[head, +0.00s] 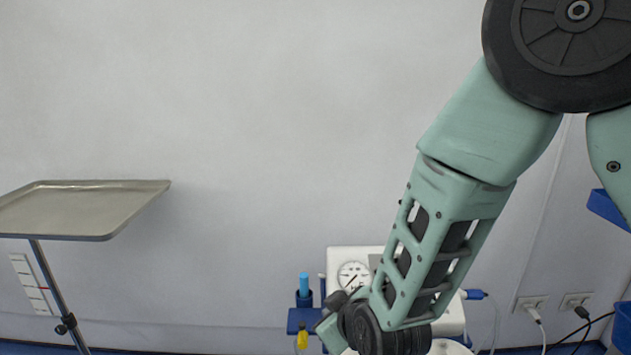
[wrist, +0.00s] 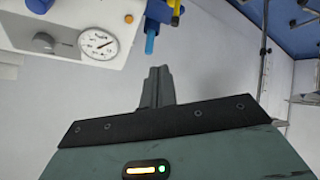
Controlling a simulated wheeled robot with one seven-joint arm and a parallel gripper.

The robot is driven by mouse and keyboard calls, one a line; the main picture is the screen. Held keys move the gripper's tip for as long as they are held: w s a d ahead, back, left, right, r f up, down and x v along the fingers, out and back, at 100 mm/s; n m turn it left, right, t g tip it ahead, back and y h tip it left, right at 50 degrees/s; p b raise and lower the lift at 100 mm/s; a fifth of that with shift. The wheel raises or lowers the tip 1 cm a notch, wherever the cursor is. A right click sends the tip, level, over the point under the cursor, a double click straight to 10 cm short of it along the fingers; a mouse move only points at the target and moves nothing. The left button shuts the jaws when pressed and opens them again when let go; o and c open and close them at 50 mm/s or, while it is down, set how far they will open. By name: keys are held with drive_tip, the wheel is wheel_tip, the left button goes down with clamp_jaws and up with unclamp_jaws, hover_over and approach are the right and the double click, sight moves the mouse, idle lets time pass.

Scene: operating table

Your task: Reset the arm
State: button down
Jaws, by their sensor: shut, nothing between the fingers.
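My gripper (wrist: 160,75) shows in the wrist view, with its two grey fingers together in the middle of the picture. It is shut and nothing is between the fingers. In the head view my green arm reaches down from the upper right, bent at a large dark joint, and its lower end leaves the bottom of the picture.
A metal tray (head: 85,187) on a pole stands at the left. A white device with a gauge (head: 353,277) is behind my lower arm; it also shows at the upper left of the wrist view (wrist: 70,22). Wall sockets (head: 530,304) are at the lower right. The upper middle is clear wall.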

drive_tip(key=s+d+r+g+h+p, duration=0.1)
drive_tip(key=s+d+r+g, duration=0.2)
drive_tip(key=s+r, duration=0.2)
drive_tip(key=s+d+r+g+h+p, duration=0.1)
drive_tip(key=s+d+r+g+p, duration=0.1)
drive_tip(key=s, duration=0.9)
drive_tip(key=s+d+r+m+g+h+p, duration=0.1)
drive_tip(key=s+d+r+g, duration=0.3)
drive_tip(key=s+d+r, duration=0.2)
wheel_tip(320, 180, up, 3)
drive_tip(key=shift+s+f+g+p, duration=0.15)
drive_tip(key=shift+s+g+p, duration=0.25)
drive_tip(key=shift+s, duration=0.8)
